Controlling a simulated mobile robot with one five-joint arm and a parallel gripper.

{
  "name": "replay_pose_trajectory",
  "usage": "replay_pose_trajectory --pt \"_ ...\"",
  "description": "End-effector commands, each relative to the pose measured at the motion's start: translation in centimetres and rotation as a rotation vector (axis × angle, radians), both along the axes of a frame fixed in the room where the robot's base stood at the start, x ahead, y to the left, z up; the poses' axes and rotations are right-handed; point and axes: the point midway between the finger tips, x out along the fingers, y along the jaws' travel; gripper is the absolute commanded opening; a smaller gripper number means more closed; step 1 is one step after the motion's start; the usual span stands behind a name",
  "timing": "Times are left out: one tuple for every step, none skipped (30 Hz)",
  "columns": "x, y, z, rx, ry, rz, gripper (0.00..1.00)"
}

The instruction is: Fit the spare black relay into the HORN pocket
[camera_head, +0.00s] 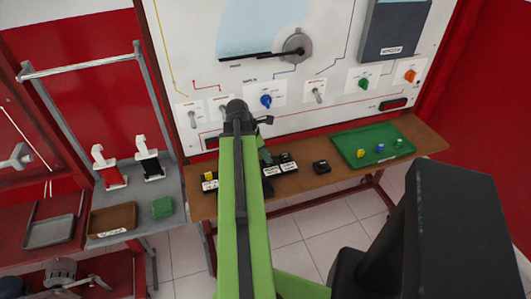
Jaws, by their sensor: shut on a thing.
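A row of labelled black pockets (287,167) lies along the front of the brown bench, left of its middle. The labels are too small to read, so I cannot tell which is HORN. A yellow relay (209,176) sits in the leftmost pocket. My gripper (266,158) is mostly hidden behind my green arm, low over the row. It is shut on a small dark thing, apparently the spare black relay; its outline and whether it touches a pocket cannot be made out. A separate small black block (321,167) stands on the bench to the right of the row.
A green tray (350,140) with yellow, blue and green pieces lies on the bench's right. The upright white panel (335,60) with switches and knobs rises behind. A grey side table (178,205) with a brown tray (112,218) and a green block (162,207) stands left.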

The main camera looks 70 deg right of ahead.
Motion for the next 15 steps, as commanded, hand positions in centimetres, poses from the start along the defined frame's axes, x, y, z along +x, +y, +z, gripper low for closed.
replay_pose_trajectory --pt "0.0 0.0 -0.3 0.000 0.000 0.000 0.00" --pt "0.0 0.0 -0.4 0.000 0.000 0.000 0.00" --pt "0.0 0.0 -0.5 0.000 0.000 0.000 0.00" --pt "0.0 0.0 -0.6 0.000 0.000 0.000 0.00" --pt "0.0 0.0 -0.7 0.000 0.000 0.000 0.00" --pt "0.0 0.0 -0.8 0.000 0.000 0.000 0.00" --pt "0.0 0.0 -0.9 0.000 0.000 0.000 0.00" --pt "0.0 0.0 -1.0 0.000 0.000 0.000 0.00" --pt "0.0 0.0 -1.1 0.000 0.000 0.000 0.00" --pt "0.0 0.0 -1.2 0.000 0.000 0.000 0.00" --pt "0.0 0.0 -1.2 0.000 0.000 0.000 0.00" --pt "0.0 0.0 -1.3 0.000 0.000 0.000 0.00" --pt "0.0 0.0 -1.3 0.000 0.000 0.000 0.00" --pt "0.0 0.0 -1.3 0.000 0.000 0.000 0.00" --pt "0.0 0.0 -1.3 0.000 0.000 0.000 0.00"
